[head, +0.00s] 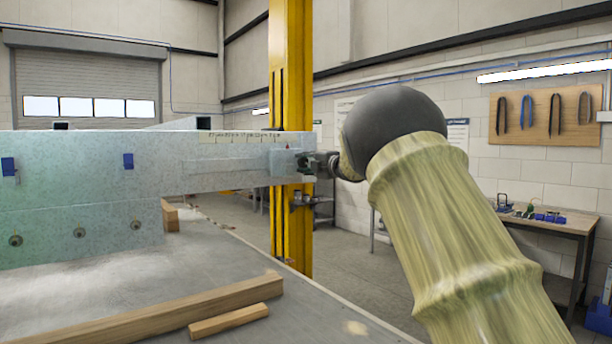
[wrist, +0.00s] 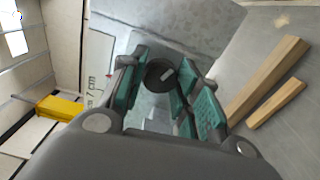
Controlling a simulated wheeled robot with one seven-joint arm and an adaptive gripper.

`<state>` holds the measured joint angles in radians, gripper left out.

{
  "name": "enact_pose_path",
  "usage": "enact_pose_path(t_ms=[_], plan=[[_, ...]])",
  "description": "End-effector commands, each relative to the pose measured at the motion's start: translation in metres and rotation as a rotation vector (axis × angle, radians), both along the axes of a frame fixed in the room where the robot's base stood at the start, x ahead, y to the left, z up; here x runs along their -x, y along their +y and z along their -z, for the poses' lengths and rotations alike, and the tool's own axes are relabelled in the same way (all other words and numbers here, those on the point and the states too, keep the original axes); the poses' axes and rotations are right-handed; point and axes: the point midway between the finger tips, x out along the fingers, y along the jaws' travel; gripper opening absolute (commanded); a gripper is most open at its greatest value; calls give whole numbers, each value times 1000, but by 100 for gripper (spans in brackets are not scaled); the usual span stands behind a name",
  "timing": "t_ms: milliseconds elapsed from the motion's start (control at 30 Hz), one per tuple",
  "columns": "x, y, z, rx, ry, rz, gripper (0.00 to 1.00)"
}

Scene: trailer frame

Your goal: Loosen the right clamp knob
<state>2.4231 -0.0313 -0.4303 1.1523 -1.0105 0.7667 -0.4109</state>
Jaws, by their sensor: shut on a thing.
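A dark round knob (wrist: 160,75) with a pale mark on its face shows in the wrist view, at the end of a grey metal part. My gripper (wrist: 163,84) has its teal-padded fingers on either side of this knob and is shut on it. In the head view my gripper (head: 306,163) is small and dark at the right end of the galvanized beam (head: 220,178). There the fingers and my arm hide the knob, and its turn cannot be judged.
A galvanized plate (head: 80,190) with blue clips and several bolts stands at left. Wooden battens (head: 160,318) lie on the grey table (head: 215,265). A yellow post (head: 291,90) rises behind the beam's end. A workbench (head: 545,225) stands at right; floor between looks clear.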

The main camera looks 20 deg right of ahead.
Motion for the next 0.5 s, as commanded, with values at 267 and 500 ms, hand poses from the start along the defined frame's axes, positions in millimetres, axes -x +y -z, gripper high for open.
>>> enact_pose_path(t_ms=[267, 500], plan=[[0, 1, 8, 248, -89, 0, 8], [0, 0, 9, 462, -165, 0, 8]])
